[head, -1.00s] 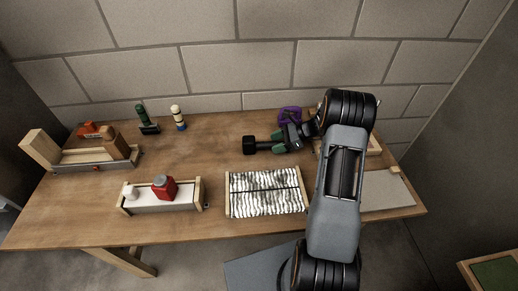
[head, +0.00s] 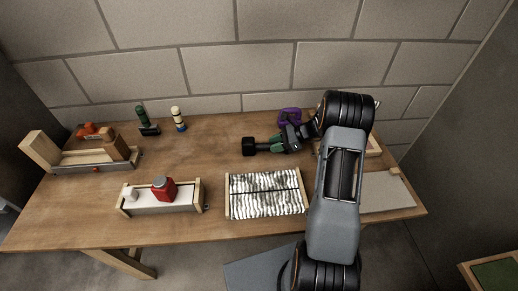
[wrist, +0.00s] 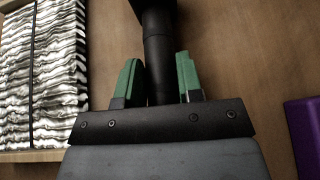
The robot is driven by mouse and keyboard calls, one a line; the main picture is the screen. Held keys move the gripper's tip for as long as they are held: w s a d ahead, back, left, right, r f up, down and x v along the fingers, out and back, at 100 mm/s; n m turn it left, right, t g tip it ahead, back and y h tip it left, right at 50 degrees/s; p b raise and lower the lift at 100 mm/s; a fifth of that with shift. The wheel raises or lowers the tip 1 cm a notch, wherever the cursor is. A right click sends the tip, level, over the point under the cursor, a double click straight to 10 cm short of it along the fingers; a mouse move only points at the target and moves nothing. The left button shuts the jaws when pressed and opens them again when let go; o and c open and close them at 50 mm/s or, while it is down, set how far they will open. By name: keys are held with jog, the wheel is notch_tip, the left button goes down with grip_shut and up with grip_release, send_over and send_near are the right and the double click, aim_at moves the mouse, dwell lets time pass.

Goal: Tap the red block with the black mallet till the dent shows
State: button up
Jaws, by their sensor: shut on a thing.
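The red block (head: 164,188) sits on a white tray with wooden ends at the front left of the table in the head view. It has a grey round top. The black mallet (head: 250,146) is held by its handle, its head pointing left, at the middle back of the table. In the wrist view the mallet's dark handle (wrist: 157,50) runs between the green finger pads. My gripper (head: 285,141) is shut on that handle; it also shows in the wrist view (wrist: 158,80). The mallet is well to the right of and behind the red block, apart from it.
A striped, crinkled pad in a wooden frame (head: 228,201) lies right of the block's tray (head: 205,206). A purple object (head: 289,115) is behind my gripper. Bare table lies left of the mallet.

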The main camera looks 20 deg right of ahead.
jog(key=shift+f, duration=0.15)
grip_shut()
jog(key=shift+a, duration=0.1)
jog(key=shift+r+p, duration=1.5)
jog(key=shift+r, duration=0.6)
